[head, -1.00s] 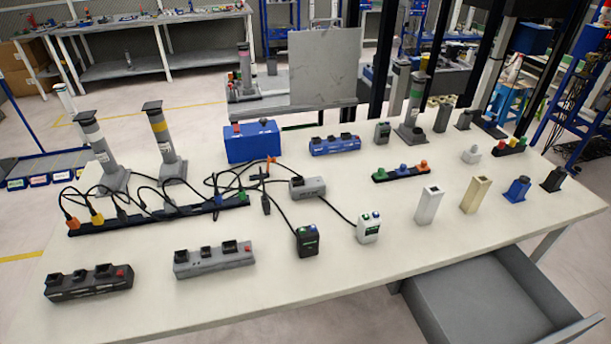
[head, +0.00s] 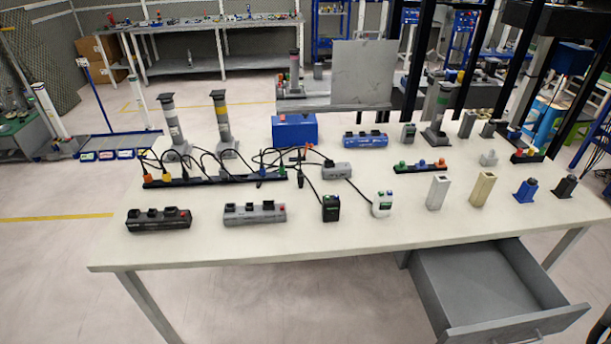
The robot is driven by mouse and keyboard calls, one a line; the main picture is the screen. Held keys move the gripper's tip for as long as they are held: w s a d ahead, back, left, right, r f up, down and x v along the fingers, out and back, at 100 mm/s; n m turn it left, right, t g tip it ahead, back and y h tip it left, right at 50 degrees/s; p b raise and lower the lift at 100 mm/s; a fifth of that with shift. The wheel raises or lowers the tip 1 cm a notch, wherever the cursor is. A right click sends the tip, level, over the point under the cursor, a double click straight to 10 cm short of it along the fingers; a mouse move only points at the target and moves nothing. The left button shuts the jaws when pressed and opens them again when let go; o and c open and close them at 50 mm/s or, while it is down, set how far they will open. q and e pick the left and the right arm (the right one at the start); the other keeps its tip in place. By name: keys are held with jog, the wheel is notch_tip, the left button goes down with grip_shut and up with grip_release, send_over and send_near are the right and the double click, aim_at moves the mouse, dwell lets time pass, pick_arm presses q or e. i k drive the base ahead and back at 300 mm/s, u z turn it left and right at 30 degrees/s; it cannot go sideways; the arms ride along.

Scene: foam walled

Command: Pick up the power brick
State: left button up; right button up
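Several small boxes stand on the white table (head: 300,240), and I cannot tell for sure which is the power brick. A grey box (head: 338,170) lies mid-table with black cables at it. In front of it stand a black box (head: 331,209) and a white box (head: 382,205) with a green label; a cable runs to each.
A black strip (head: 215,181) with plugs and loose cables lies left of the boxes. A black socket block (head: 159,220) and a grey one (head: 254,213) lie near the front. A grey drawer (head: 490,290) stands open under the table's right side. The front strip of tabletop is clear.

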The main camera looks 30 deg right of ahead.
aim_at(330, 170)
jog(key=u, duration=0.3)
jog(key=i, duration=0.75)
jog(key=z, duration=0.6)
jog(key=i, duration=0.55)
jog(key=z, duration=0.65)
